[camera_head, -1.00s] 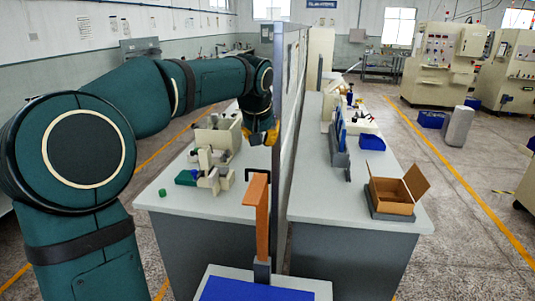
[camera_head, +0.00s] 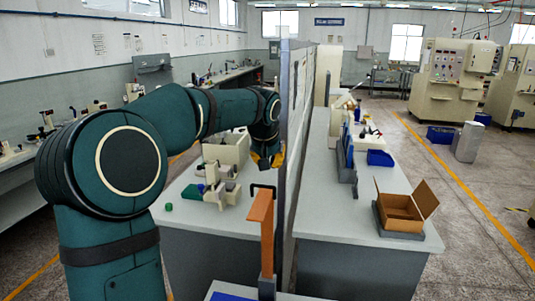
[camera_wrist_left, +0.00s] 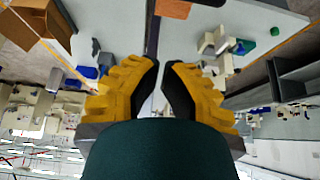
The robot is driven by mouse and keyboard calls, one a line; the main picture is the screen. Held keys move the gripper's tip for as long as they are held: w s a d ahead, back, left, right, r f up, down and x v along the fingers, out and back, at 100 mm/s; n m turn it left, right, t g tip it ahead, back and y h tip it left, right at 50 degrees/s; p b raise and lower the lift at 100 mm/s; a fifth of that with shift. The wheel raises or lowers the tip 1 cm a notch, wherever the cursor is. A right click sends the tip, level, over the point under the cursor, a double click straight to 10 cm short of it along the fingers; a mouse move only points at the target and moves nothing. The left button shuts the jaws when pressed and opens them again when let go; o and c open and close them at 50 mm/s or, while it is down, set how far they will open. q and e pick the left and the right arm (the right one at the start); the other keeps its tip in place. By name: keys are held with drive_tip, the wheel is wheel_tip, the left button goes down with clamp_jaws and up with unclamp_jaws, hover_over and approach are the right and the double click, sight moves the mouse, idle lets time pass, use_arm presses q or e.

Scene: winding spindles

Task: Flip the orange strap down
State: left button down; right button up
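The orange strap (camera_head: 261,231) stands upright as a flat strip above a dark post, at the front of the bench and beside the partition. A black bracket shows at its top. In the left wrist view an orange-brown piece of the strap (camera_wrist_left: 172,9) shows at the top edge, beyond the fingertips. My left gripper (camera_head: 267,160), with yellow fingers and black pads, hangs beyond and above the strap in the head view, apart from it. In the left wrist view its fingers (camera_wrist_left: 161,66) stand apart with a narrow, empty gap. My right gripper is not in view.
A tall partition (camera_head: 290,130) runs close to the right of the strap and left gripper. Grey and beige machine parts (camera_head: 222,190) and a green cap (camera_head: 169,207) lie on the left bench. An open cardboard box (camera_head: 402,212) stands on the right bench.

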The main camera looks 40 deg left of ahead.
sight(267, 193)
use_arm(q)
drive_tip(key=x, duration=0.3)
drive_tip(key=shift+s+f, duration=0.1)
drive_tip(key=shift+f, duration=0.35)
drive_tip(key=s, duration=0.1)
drive_tip(key=s+d, duration=0.1)
drive_tip(key=shift+s+d+f+b, duration=0.15)
drive_tip(key=shift+s+d+b, duration=0.05)
drive_tip(key=shift+s+b, duration=0.1)
drive_tip(key=shift+s+d+f, duration=0.1)
drive_tip(key=shift+s+d, duration=0.05)
